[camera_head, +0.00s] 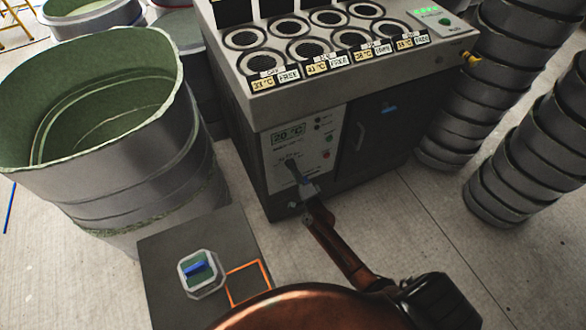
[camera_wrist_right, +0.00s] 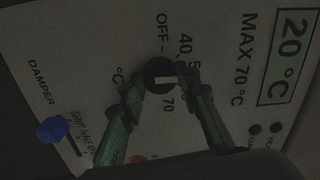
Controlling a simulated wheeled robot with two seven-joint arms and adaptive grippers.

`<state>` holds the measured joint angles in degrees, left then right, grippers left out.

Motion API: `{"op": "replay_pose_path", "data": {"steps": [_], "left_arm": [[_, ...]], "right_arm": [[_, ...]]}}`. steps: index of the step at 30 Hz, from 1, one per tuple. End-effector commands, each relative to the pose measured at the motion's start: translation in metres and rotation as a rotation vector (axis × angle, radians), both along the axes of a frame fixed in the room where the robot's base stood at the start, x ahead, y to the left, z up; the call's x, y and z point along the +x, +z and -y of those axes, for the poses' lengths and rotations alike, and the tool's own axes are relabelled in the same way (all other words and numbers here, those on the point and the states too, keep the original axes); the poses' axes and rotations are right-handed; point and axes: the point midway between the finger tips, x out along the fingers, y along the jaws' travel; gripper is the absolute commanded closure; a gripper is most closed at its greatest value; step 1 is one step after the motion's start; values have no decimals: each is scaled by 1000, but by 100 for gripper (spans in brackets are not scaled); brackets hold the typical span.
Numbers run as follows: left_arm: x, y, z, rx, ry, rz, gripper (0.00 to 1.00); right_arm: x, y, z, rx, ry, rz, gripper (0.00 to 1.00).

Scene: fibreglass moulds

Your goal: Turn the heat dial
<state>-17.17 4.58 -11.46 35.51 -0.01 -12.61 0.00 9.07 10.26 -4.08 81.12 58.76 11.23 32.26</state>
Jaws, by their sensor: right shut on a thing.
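The heat dial (camera_wrist_right: 160,72) is a round black knob with a pale pointer bar, on the pale control panel of the grey oven cabinet (camera_head: 389,140). In the wrist view, printed marks around it read OFF, 40 and 70, with more partly hidden. My right gripper (camera_wrist_right: 160,90) is shut on the dial, one finger on either side. The display (camera_wrist_right: 287,57) reads 20 °C. My left gripper is not in view.
A blue damper knob (camera_wrist_right: 52,130) sits on the same panel, apart from my fingers. A large grey-green mould (camera_head: 110,175) stands at the left. Stacked dark rings (camera_head: 465,125) stand at the right. A small tray with a blue piece (camera_head: 213,283) sits on a dark plate.

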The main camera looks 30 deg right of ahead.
Motion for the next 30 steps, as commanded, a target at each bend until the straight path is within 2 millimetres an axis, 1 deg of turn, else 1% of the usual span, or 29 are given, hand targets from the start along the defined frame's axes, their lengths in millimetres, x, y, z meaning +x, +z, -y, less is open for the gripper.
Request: {"op": "replay_pose_path", "data": {"steps": [5,6,13,20,23,26,30], "left_arm": [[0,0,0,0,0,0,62],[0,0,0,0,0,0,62],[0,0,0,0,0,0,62],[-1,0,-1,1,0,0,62],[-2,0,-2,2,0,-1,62],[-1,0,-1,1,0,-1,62],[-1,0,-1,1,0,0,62]], "right_arm": [[0,0,2,-2,-3,0,94],[0,0,2,-2,-3,0,68],[0,0,1,-2,-1,0,52],[0,0,0,-2,0,0,52],[-4,-1,0,-1,0,-1,52],[-15,-1,-1,-1,0,-2,52],[-41,-2,-1,-1,-2,-3,52]]}}
